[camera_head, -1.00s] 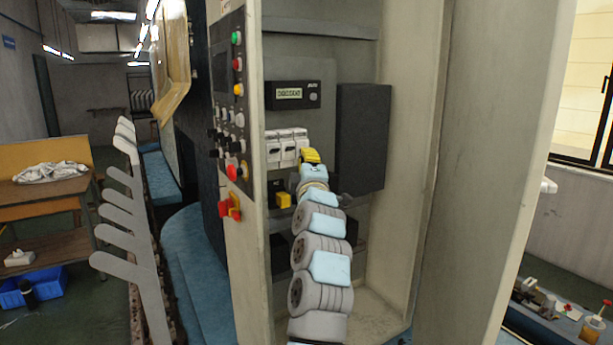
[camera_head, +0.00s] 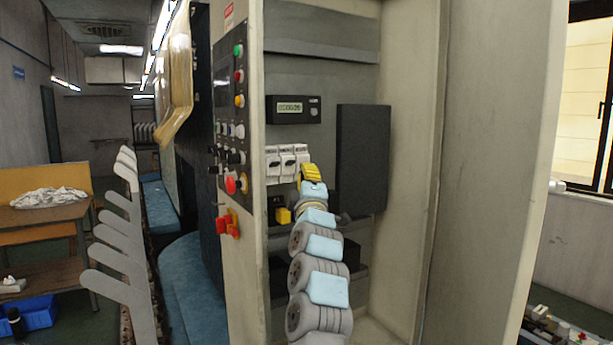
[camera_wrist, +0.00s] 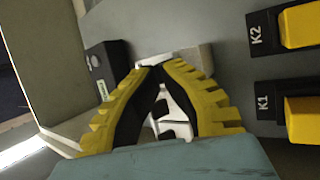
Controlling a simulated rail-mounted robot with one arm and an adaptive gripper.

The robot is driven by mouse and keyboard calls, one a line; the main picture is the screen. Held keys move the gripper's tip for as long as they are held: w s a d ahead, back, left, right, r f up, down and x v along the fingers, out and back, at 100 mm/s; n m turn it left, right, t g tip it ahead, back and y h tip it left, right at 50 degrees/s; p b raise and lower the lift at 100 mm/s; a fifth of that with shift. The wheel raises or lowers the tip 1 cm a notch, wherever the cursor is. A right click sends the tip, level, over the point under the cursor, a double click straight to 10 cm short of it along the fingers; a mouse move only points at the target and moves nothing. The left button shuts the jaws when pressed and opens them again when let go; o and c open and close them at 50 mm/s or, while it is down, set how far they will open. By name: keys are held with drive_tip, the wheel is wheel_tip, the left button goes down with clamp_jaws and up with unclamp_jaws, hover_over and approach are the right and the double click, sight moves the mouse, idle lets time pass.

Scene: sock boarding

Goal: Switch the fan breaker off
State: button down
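A row of white breakers (camera_head: 287,163) is mounted inside the open cabinet, below a black meter. I cannot read their labels, so I cannot tell which is the fan breaker. My gripper (camera_head: 311,172), with yellow fingers, is at the right end of the row and partly covers it. In the wrist view my gripper (camera_wrist: 158,67) has its fingertips together, with nothing visible held. White breaker parts with dark pieces (camera_wrist: 172,118) show through the gap between the fingers. I cannot tell whether the fingertips touch a breaker.
The black meter (camera_head: 293,109) is above the breakers, and a dark box (camera_head: 362,160) is close on the right. Yellow-fronted blocks marked K1 (camera_wrist: 303,118) and K2 (camera_wrist: 300,27) are on the right in the wrist view. A button panel (camera_head: 230,115) lines the cabinet's left edge.

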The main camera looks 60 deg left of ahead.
drive_tip(key=c, duration=1.2)
unclamp_jaws()
drive_tip(key=shift+a, duration=0.1)
drive_tip(key=shift+r+p, duration=0.25)
drive_tip(key=shift+p, duration=0.65)
drive_tip(key=p, duration=0.2)
drive_tip(key=shift+r+n+g+h+p, duration=0.25)
drive_tip(key=shift+n+g+h+p, duration=0.05)
drive_tip(key=shift+p, duration=0.05)
drive_tip(key=shift+p, duration=0.9)
drive_tip(key=h+p, duration=0.1)
drive_tip(key=p, duration=0.2)
drive_tip(key=shift+r+n+g, duration=0.15)
drive_tip(key=shift+n+g, duration=0.25)
drive_tip(key=p, duration=0.3)
drive_tip(key=shift+d+h, duration=0.2)
drive_tip(key=shift+h, duration=0.1)
drive_tip(key=n+g+h+p, duration=0.1)
drive_tip(key=p, duration=0.4)
drive_tip(key=shift+r, duration=0.35)
